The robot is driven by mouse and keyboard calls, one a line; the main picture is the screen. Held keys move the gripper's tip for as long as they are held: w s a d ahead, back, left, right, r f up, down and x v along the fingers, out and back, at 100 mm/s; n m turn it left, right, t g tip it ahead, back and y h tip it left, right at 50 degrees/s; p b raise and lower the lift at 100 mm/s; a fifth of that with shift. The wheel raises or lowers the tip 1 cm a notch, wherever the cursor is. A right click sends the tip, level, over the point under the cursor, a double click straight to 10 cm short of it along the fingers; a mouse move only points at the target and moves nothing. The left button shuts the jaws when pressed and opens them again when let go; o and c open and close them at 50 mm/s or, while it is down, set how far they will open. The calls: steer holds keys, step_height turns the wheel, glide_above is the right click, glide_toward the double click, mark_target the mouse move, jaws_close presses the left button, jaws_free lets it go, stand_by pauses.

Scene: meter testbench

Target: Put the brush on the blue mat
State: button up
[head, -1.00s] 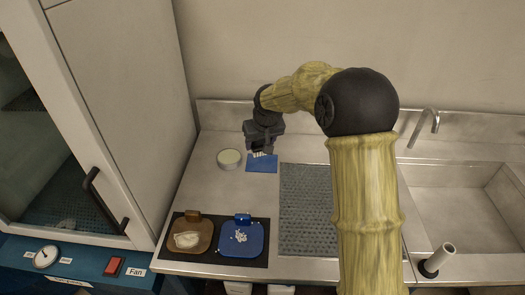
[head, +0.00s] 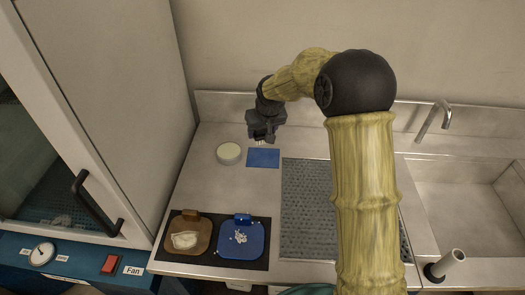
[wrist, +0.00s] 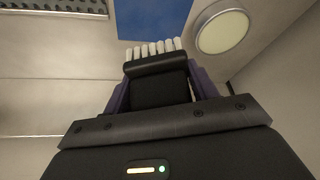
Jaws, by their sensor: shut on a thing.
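My gripper (head: 262,137) is shut on the brush, gripping its dark body between the fingers. The brush (wrist: 155,65) shows in the wrist view with a row of white bristles; only the pale bristles show under the gripper in the head view. The blue mat (head: 263,159) lies flat on the metal counter, just in front of the gripper in the head view. It also shows in the wrist view (wrist: 150,18), beyond the bristle tips. The brush appears to be behind the mat's far edge; its height above the counter is hard to tell.
A round pale-topped dish (head: 229,153) stands left of the mat. A grey perforated panel (head: 305,205) lies to the right, with the sink (head: 465,195) beyond. A black mat (head: 213,260) with brown and blue trays is in front. The back wall is close behind.

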mark_target(261, 152)
steer(key=shift+f, duration=1.9)
steer(key=shift+w+f, duration=0.1)
steer(key=shift+f, duration=1.85)
steer(key=shift+d+r, duration=0.1)
steer(key=shift+d, duration=0.05)
steer(key=o, duration=0.5)
steer(key=shift+f, duration=0.2)
steer(key=o, duration=0.5)
steer(key=shift+c, duration=0.2)
steer(key=shift+s+a+r, duration=0.1)
steer(key=shift+s+a, duration=0.1)
steer(key=shift+a, duration=0.05)
steer(key=shift+d+r, duration=0.15)
steer(key=shift+r, duration=0.4)
steer(key=v, duration=1.1)
